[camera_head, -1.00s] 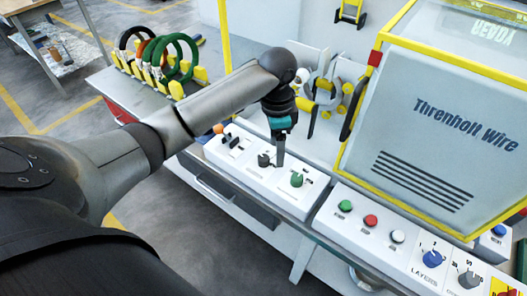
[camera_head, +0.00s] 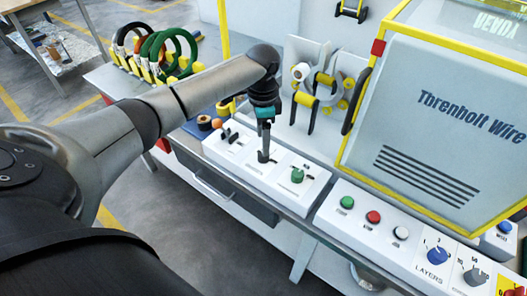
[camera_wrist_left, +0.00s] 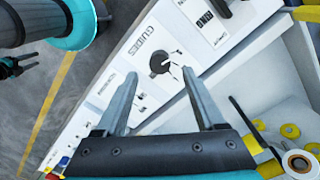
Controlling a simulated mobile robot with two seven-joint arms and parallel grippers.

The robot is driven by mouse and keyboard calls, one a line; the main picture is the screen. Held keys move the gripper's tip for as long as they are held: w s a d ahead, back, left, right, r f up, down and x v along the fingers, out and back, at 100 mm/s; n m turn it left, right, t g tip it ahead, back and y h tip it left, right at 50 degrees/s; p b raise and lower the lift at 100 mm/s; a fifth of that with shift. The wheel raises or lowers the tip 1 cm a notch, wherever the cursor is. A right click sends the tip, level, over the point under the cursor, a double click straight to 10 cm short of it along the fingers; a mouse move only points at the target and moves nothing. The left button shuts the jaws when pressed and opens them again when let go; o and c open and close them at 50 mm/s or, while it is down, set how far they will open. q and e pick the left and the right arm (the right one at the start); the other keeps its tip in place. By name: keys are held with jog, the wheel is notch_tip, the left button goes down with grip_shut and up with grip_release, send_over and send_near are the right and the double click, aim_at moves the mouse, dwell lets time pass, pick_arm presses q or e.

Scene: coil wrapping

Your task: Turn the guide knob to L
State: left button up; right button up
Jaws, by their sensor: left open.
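The guide knob (camera_wrist_left: 159,63) is a round dark knob on the white panel marked GUIDES in the left wrist view. The small marks around it are too small to read. In the head view the guide knob (camera_head: 263,158) shows as a dark shape just at my gripper's tip, partly hidden. My left gripper (camera_wrist_left: 160,74) is open, its two grey fingers on either side of the knob in the wrist view. In the head view my left gripper (camera_head: 264,148) points down over the knob; whether it touches the knob cannot be told.
A green knob (camera_head: 297,176) sits right of the guide knob, and dark switches (camera_head: 229,136) lie to its left. A panel with green, red and white buttons (camera_head: 373,217) is farther right. A yellow-framed machine cover (camera_head: 425,140) and spools (camera_head: 305,98) stand behind.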

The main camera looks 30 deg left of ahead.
pick_arm(q)
jog(key=shift+f+b, duration=0.45)
jog(key=shift+f, duration=1.95)
grip_shut()
